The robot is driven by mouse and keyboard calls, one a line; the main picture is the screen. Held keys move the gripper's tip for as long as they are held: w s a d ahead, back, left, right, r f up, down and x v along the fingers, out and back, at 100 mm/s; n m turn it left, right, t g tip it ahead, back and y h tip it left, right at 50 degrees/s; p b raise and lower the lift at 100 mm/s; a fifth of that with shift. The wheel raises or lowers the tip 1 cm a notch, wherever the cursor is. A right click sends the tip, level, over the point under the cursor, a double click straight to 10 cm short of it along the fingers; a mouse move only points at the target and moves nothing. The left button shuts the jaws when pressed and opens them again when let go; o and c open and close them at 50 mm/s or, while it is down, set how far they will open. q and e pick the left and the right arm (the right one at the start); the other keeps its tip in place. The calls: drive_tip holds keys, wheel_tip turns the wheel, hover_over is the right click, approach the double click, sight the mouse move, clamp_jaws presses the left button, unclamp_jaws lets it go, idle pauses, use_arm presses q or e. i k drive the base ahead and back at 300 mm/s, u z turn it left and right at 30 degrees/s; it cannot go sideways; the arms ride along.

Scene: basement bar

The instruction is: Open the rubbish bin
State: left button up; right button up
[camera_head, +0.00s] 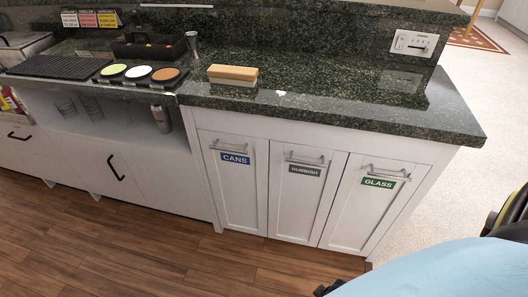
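The rubbish bin front (296,203) is a white panel in the counter with a grey "RUBBISH" label (305,170) and a metal bar handle (305,160) near its top. It stands between the "CANS" front (230,185) and the "GLASS" front (358,210). All three fronts look shut, flush with the cabinet. No gripper fingers can be made out. A pale blue part of my body fills the lower right corner, with black and yellow parts at the right edge.
A dark granite counter (330,103) overhangs the fronts and carries a wooden block (232,73), a jigger (192,45) and coloured discs (139,72). A wall socket (413,42) is behind. The wooden floor (180,255) before the fronts looks clear.

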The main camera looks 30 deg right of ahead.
sight(305, 180)
drive_tip(key=u, duration=0.05)
drive_tip(key=i, duration=0.8)
drive_tip(key=z, duration=1.6)
